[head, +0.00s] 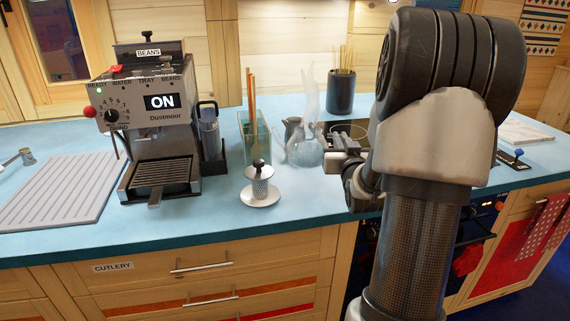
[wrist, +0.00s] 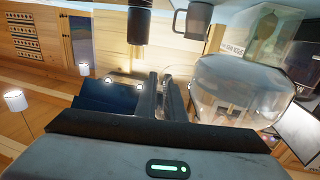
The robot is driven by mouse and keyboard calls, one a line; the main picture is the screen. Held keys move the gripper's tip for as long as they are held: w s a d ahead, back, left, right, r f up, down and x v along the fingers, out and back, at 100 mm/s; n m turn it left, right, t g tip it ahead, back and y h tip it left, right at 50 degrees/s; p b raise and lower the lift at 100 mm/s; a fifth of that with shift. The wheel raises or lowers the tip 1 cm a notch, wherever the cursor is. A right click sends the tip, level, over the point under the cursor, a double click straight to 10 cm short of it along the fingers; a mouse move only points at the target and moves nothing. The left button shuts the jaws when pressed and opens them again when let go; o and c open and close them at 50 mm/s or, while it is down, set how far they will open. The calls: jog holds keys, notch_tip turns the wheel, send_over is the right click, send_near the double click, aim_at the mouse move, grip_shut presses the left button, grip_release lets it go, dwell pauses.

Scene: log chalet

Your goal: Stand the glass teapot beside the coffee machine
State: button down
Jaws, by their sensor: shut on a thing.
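I cannot tell whether the teapot's base touches the counter. The coffee machine (head: 150,125), with an "ON" display, stands to the left, apart from the teapot.
A dark pitcher (head: 292,128) and dark canister (head: 341,92) are behind. A ribbed mat (head: 62,190) lies left of the machine.

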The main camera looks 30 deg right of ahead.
jog(key=shift+f+b, duration=1.05)
jog(key=shift+f, duration=3.75)
jog(key=shift+f, duration=0.2)
jog(key=c, duration=2.3)
grip_release()
jog(key=shift+f, duration=0.1)
jog(key=o, duration=0.5)
jog(key=shift+c, duration=0.2)
jog(key=shift+r, duration=0.25)
jog(key=v, duration=0.3)
jog(key=p+v, duration=0.1)
jog(key=v, duration=0.2)
jog(key=p+v, duration=0.1)
jog(key=v, duration=0.3)
jog(key=shift+r, duration=0.35)
jog(key=shift+s+a+f+p, duration=0.15)
jog(key=shift+s+f+p, duration=0.05)
jog(key=shift+s+p, duration=0.3)
jog(key=shift+s+a+f+p, duration=0.2)
jog(key=shift+s+p, duration=0.2)
jog(key=shift+p, duration=0.2)
